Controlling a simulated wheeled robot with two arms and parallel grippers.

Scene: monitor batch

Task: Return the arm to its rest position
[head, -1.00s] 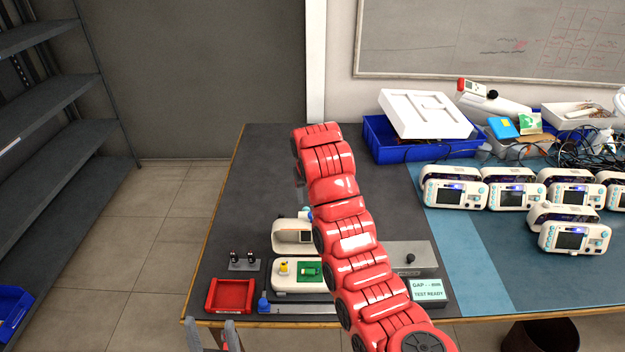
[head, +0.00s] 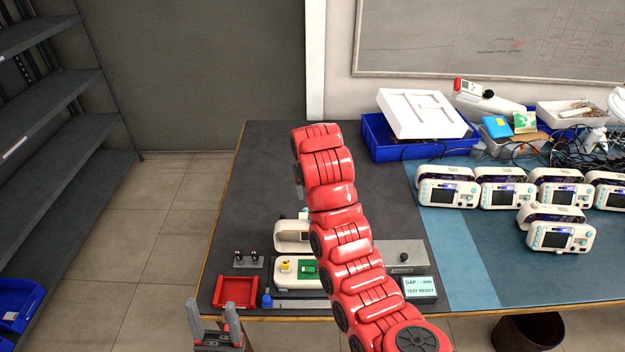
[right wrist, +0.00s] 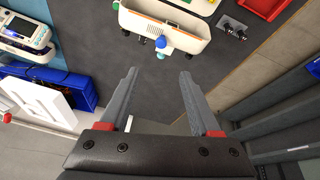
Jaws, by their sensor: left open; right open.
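My right arm (head: 335,195), red and segmented, reaches over the dark left part of the workbench (head: 265,160). In the right wrist view my right gripper (right wrist: 158,75) is open, with nothing between its fingers. The opened monitor housing (right wrist: 165,35) shows beyond its fingertips, apart from them. My left gripper (head: 216,318) is open and empty at the bottom left of the head view, by the bench's front left corner. The right gripper is mostly hidden behind its arm in the head view.
A red tray (head: 235,292), a small display (head: 420,287) and a white housing (head: 291,236) lie near the front edge. Several monitors (head: 448,188) stand on the blue mat at right. A blue bin (head: 395,148) is behind.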

